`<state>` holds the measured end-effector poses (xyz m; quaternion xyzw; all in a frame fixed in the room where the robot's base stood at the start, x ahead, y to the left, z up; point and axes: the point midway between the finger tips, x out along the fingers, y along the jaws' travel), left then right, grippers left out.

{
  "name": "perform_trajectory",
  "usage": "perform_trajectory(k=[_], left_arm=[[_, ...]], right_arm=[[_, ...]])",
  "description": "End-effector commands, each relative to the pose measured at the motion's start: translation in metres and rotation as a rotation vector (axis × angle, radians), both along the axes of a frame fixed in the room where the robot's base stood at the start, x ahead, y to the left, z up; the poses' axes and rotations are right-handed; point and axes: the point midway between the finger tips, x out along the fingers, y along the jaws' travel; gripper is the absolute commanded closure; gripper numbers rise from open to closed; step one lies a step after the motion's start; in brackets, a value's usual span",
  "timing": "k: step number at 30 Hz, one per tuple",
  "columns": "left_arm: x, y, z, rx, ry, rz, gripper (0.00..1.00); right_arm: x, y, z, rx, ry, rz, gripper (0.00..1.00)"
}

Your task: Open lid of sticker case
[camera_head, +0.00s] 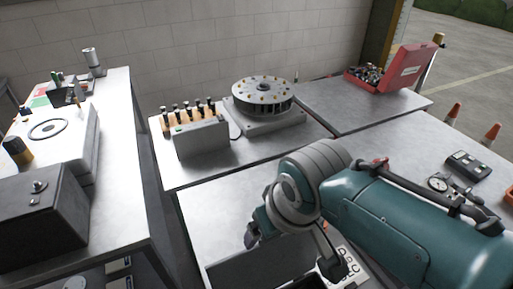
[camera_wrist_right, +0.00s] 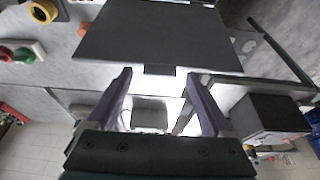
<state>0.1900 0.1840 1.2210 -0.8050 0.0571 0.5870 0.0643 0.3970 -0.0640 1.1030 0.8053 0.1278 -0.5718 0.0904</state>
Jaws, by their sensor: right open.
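The sticker case is most likely the dark grey box (camera_head: 268,266) on the near bench in the head view, partly cut off by the lower edge and partly covered by my right arm. A flat dark panel (camera_wrist_right: 155,38) with a small tab (camera_wrist_right: 159,70) on its near edge fills the top of the right wrist view; it looks like the lid. I cannot tell whether it is raised. My right gripper (camera_wrist_right: 158,76) is open and empty, its fingers on either side of the tab, with no clear contact. My left gripper is out of view.
A white sheet with round dark marks (camera_head: 349,266) lies beside the dark box, under my arm. A dark round rotor (camera_head: 262,95) and a rack with several black-topped pieces (camera_head: 200,138) stand behind. An open red case (camera_head: 405,68) is at the back right.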

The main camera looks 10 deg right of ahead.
Motion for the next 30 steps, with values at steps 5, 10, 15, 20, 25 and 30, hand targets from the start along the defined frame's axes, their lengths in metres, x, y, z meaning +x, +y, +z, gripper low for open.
perform_trajectory(k=[5,10,15,20,25,30], left_arm=[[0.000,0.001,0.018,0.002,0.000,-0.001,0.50],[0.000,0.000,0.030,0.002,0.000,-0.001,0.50],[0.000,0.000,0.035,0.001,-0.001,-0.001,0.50],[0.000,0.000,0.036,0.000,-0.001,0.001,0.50],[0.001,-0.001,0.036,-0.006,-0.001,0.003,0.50],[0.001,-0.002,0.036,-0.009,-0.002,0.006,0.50]], right_arm=[[-0.006,-0.002,0.025,0.001,-0.002,0.000,0.15],[-0.016,-0.005,0.052,0.001,-0.004,0.000,0.15],[-0.023,-0.008,0.074,0.000,-0.004,0.000,0.15],[-0.028,-0.009,0.087,0.001,-0.003,0.000,0.15],[-0.030,-0.010,0.092,0.001,-0.002,0.000,0.15],[-0.030,-0.010,0.092,0.001,-0.002,0.000,0.15]])
